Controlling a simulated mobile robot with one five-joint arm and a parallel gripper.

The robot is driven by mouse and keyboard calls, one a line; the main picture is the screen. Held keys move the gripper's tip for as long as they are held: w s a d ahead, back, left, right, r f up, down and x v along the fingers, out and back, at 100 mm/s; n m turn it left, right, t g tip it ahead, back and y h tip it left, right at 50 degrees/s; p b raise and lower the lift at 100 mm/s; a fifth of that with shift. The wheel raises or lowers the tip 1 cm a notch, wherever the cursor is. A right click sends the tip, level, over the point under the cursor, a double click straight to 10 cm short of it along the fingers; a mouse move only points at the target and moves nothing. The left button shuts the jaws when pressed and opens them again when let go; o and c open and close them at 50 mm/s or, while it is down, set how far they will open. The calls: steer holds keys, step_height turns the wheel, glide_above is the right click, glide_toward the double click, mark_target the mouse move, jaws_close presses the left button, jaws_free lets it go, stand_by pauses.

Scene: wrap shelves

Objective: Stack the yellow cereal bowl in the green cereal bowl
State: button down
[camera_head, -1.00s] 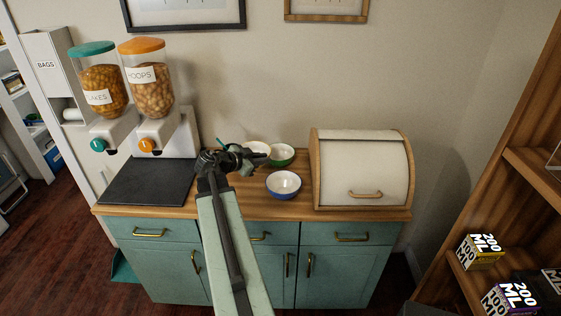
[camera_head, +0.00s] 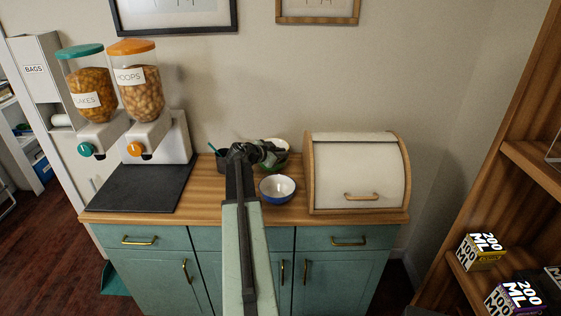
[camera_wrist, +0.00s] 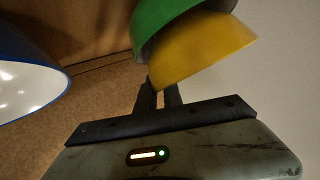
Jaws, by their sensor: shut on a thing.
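The yellow bowl (camera_wrist: 208,46) is at the top of the wrist view, tilted, its rim held between my fingertips. My gripper (camera_wrist: 158,92) is shut on that rim. The green bowl (camera_wrist: 165,15) is right behind the yellow bowl and overlaps it. I cannot tell whether the two bowls touch or how deep the yellow one sits. In the head view my gripper (camera_head: 269,154) is at the bowls near the wall, and the arm hides part of them. A white bowl interior (camera_head: 275,144) shows just above it.
A blue bowl (camera_head: 277,189) with white inside stands in front of the gripper; it also shows in the wrist view (camera_wrist: 25,90). A bread box (camera_head: 357,170) stands close on the right. A dark cup (camera_head: 222,161), a black mat (camera_head: 140,188) and cereal dispensers (camera_head: 140,95) are left.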

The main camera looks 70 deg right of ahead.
steer(key=shift+f, duration=0.55)
steer(key=c, duration=1.5)
jaws_free()
steer(key=shift+o, duration=0.2)
steer(key=shift+a+r, duration=0.1)
steer(key=p+v, duration=0.5)
steer(key=v, duration=0.6)
steer(key=shift+w+a+r, duration=0.15)
steer(key=shift+w+a, duration=0.05)
steer(key=shift+a, duration=0.15)
